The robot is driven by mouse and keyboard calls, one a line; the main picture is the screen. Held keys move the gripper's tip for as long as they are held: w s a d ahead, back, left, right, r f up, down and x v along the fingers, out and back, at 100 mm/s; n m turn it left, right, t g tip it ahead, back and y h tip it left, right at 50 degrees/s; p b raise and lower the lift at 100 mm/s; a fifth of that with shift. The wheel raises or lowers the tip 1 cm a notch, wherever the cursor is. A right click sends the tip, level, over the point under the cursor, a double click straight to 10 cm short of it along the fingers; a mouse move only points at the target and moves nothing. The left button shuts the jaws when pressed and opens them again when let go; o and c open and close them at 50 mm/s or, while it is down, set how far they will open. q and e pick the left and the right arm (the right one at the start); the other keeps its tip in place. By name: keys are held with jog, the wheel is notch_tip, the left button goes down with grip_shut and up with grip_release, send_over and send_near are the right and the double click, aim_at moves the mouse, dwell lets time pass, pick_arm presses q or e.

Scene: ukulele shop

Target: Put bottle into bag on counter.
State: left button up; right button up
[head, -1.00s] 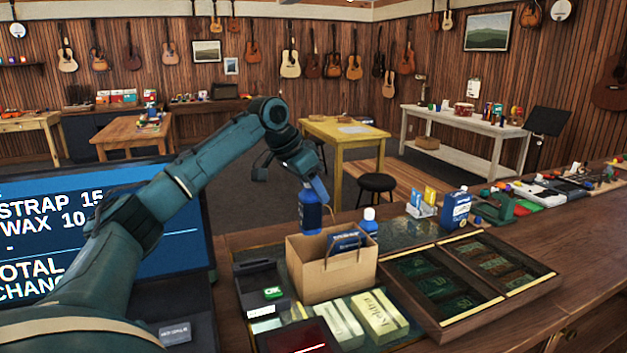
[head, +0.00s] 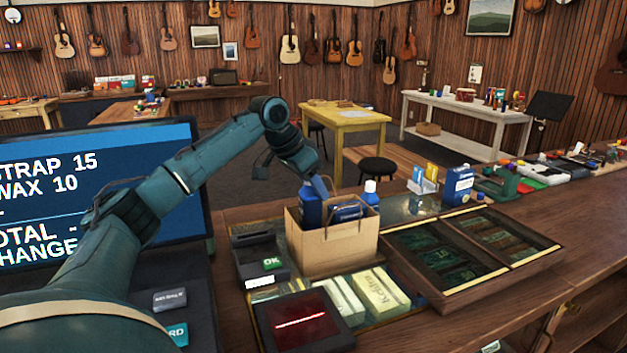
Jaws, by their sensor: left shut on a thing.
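The brown paper bag (head: 335,253) stands upright on the counter, its handles up. A dark blue bottle (head: 310,211) shows at the bag's left opening, upright, with its lower part hidden behind the bag's front wall. My left gripper (head: 318,187) is above the bag, shut on the top of this bottle. A blue packet (head: 348,211) sticks up inside the bag. Another blue bottle with a white cap (head: 371,192) stands behind the bag's right side. My right gripper is not in view.
An open wooden tray (head: 470,257) lies right of the bag. A card terminal (head: 262,256) is left of it, and pale boxes (head: 378,291) and a scanner (head: 300,318) lie in front. A monitor (head: 90,190) is at the left.

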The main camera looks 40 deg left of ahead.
aim_at(313, 207)
pick_arm(q)
jog(key=shift+f+b, duration=0.9)
jog(key=shift+f, duration=1.8)
jog(key=o, duration=1.2)
jog(key=shift+c, duration=0.2)
jog(key=shift+f, duration=0.1)
jog(key=v, duration=1.3)
